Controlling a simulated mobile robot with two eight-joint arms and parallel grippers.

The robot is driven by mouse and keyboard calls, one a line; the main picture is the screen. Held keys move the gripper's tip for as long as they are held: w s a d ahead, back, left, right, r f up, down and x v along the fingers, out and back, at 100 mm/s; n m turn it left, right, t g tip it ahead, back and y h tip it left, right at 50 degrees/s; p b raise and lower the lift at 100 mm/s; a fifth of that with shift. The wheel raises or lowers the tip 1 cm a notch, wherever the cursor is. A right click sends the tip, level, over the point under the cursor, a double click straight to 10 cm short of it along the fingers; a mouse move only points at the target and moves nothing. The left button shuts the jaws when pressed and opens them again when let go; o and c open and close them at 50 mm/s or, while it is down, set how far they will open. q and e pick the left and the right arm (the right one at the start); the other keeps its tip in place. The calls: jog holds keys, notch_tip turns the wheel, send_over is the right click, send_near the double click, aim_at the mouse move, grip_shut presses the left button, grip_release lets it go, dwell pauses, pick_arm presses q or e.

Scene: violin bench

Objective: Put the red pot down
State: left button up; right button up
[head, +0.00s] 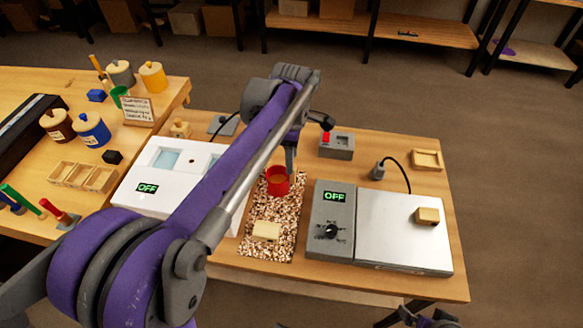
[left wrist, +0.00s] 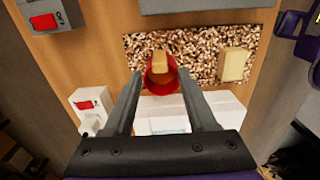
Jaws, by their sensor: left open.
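The red pot (head: 277,183) stands upright, it seems, on the far part of the speckled mat (head: 287,217). In the left wrist view the pot (left wrist: 159,84) shows between the ends of my two fingers, with something tan at its far rim or inside it. My left gripper (head: 290,162) is open and comes down from above at the pot. Its fingers (left wrist: 160,88) stand apart on either side of the pot. I cannot tell whether a finger touches it.
A wooden block (head: 266,231) lies on the near part of the mat. A white device reading OFF (head: 150,172) stands left, a grey one with a steel plate (head: 395,235) right. A grey box with a red switch (head: 337,146) is behind. The left table (head: 60,225) holds several jars.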

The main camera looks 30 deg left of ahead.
pick_arm(q)
notch_tip(320, 180, up, 4)
jog(key=shift+f, duration=0.1)
jog(key=shift+s+r, duration=0.15)
jog(key=shift+r, duration=0.1)
jog(key=s+d+f+m+t, duration=0.1)
jog(key=s+f+m, duration=0.3)
jog(key=s+m, duration=0.3)
jog(key=s+d+f+m+t, duration=0.2)
jog(key=s+f+m, duration=0.2)
jog(key=s+m, duration=0.2)
jog(key=s+d+f+m+t, duration=0.2)
jog(key=s+f+m, duration=0.2)
jog(key=s+m, duration=0.3)
jog(key=shift+s+d+f+m, duration=0.3)
jog(key=shift+f+m, duration=0.1)
jog(key=shift+m, duration=0.2)
jog(key=shift+a, duration=0.1)
